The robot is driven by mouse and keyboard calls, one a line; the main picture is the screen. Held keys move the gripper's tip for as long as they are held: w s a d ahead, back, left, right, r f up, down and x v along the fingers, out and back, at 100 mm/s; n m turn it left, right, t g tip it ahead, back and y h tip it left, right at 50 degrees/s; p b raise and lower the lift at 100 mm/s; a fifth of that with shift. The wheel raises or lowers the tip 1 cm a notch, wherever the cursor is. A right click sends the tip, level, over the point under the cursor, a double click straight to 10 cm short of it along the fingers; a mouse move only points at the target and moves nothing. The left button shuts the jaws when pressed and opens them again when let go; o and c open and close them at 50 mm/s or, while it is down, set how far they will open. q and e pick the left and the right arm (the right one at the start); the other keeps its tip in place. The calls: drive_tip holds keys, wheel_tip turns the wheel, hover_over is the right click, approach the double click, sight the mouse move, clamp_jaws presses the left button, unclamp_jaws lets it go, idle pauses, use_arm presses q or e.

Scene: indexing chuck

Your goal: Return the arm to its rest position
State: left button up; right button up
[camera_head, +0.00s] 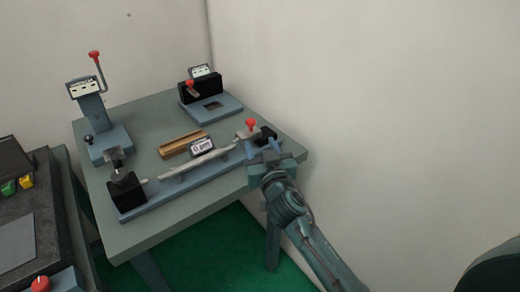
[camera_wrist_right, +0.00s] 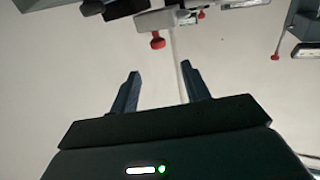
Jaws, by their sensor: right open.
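My right arm (camera_head: 300,218) comes in from the lower right of the head view, over the front right edge of the table. Its gripper (camera_head: 262,150) is at the right end of the long blue fixture, close to a red knob (camera_head: 250,123). In the right wrist view the two dark fingers (camera_wrist_right: 156,92) stand apart with nothing between them. A red knob (camera_wrist_right: 157,41) shows beyond the fingertips, apart from them. My left gripper is not in view.
The table (camera_head: 146,232) carries a long fixture with a bar (camera_head: 215,154), a brass-coloured block (camera_head: 183,144), a lever device (camera_head: 92,108) and a black-and-blue device (camera_head: 205,98). Walls close in behind and right. A dark bench (camera_head: 20,232) stands at left.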

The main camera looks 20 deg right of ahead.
drive_tip(key=shift+s, duration=0.45)
drive_tip(key=s+a+f+n+g+y, duration=0.1)
drive_tip(key=s+f+g+y, duration=0.1)
drive_tip(key=s+f, duration=0.7)
drive_tip(key=s+f+n+g+y, duration=0.1)
drive_tip(key=s+f+g, duration=0.4)
drive_tip(key=s+f, duration=0.5)
drive_tip(key=s+n, duration=0.1)
drive_tip(key=s, duration=0.7)
drive_tip(key=shift+s+a+f+y, duration=0.25)
drive_tip(key=shift+s+a+y, duration=0.05)
drive_tip(key=shift+a+y, duration=0.1)
drive_tip(key=shift+c, duration=0.5)
idle(0.6)
